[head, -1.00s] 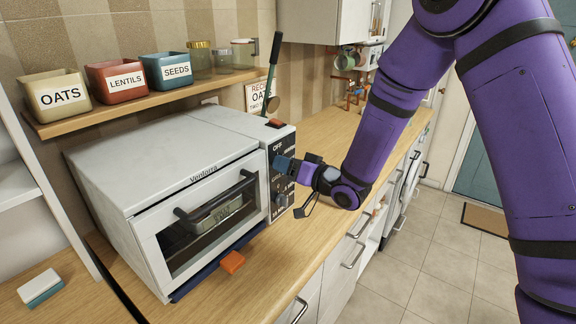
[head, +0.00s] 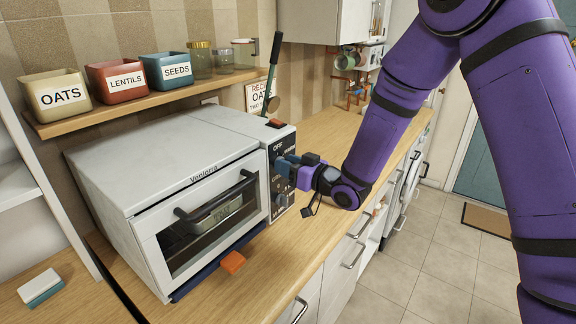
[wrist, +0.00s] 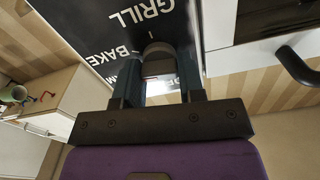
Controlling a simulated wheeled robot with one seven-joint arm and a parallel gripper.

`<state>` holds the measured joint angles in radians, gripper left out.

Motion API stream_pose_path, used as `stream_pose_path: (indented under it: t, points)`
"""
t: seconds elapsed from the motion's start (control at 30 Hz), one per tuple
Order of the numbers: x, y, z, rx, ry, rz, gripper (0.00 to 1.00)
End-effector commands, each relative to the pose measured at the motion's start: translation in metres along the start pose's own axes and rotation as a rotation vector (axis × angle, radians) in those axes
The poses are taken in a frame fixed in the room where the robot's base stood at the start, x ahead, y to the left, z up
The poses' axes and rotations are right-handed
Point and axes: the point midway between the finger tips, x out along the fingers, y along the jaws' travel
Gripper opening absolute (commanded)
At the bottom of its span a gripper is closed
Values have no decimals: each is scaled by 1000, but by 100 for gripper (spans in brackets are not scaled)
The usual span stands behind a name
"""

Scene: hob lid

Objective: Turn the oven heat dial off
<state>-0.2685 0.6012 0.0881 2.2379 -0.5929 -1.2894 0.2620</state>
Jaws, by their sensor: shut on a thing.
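The toaster oven (head: 165,165) stands on the worktop with its glass door shut. Its black control panel (head: 284,147) is on the right of its front and reads OFF at the top. My gripper (head: 284,167) is at the upper part of this panel and hides the dial there. In the wrist view, my two fingers are shut on the grey rounded dial (wrist: 158,50), one on each side. The words GRILL and BAKE show around it. The dial's exact pointing is hard to tell. A lower knob (head: 281,200) is on the panel below my gripper.
The oven door handle (head: 215,195) juts out left of the panel. An orange block (head: 232,262) lies on the worktop in front of the oven. A shelf (head: 150,103) with labelled tubs is behind. The floor to the right is free.

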Motion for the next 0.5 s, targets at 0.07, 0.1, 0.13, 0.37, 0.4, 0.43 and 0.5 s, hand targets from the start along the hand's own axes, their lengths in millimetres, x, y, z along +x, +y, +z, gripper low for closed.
stream_pose_path:
  t: [0.07, 0.1, 0.13, 0.37, 0.4, 0.43, 0.5]
  points:
    - [0, 0, 0, -72, -1, 0, 12]
    - [0, 0, 0, -110, -1, 0, 12]
    - [0, 0, 0, -139, -1, 0, 12]
    - [0, -1, 1, -357, -1, 0, 12]
    - [0, -1, 1, -395, -2, 0, 12]
    - [0, -1, 1, -424, -2, 0, 12]
    - [0, -1, 1, -490, -2, 0, 12]
